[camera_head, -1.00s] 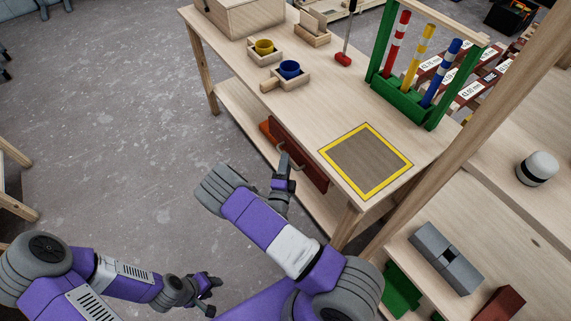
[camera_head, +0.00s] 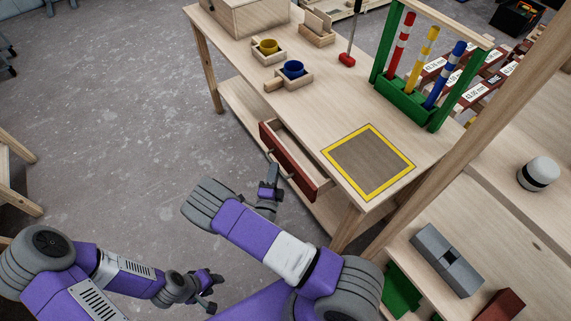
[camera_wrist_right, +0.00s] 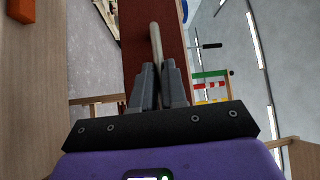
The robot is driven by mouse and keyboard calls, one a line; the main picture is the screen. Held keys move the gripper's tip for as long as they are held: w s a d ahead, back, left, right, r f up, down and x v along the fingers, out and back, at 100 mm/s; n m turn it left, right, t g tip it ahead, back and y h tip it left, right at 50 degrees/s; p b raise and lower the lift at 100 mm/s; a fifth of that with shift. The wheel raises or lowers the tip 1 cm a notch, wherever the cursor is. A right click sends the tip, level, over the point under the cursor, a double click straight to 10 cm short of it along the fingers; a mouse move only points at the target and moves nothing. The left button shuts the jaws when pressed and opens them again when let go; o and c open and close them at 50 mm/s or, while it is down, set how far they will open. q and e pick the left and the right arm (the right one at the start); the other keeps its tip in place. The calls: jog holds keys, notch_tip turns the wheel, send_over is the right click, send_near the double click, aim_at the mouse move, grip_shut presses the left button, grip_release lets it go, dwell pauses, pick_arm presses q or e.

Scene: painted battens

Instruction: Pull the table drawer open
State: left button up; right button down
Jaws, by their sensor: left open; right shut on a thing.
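The table drawer has a dark red front (camera_head: 298,170) and stands partly out from under the tabletop, its pale inside showing behind the front. In the right wrist view the red front (camera_wrist_right: 135,45) fills the upper middle. My right gripper (camera_head: 272,172) is at the drawer's handle. In the right wrist view its fingers are shut on the grey bar handle (camera_wrist_right: 156,42), which stands off the front. My left gripper (camera_head: 214,286) is open and empty, low over the floor, well away from the drawer.
The floor (camera_head: 120,110) in front of the drawer is clear.

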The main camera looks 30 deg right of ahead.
jog(key=s+a, duration=0.1)
jog(key=a, duration=1.2)
jog(key=shift+a, duration=0.1)
jog(key=c, duration=1.2)
grip_release()
jog(key=shift+o, duration=0.2)
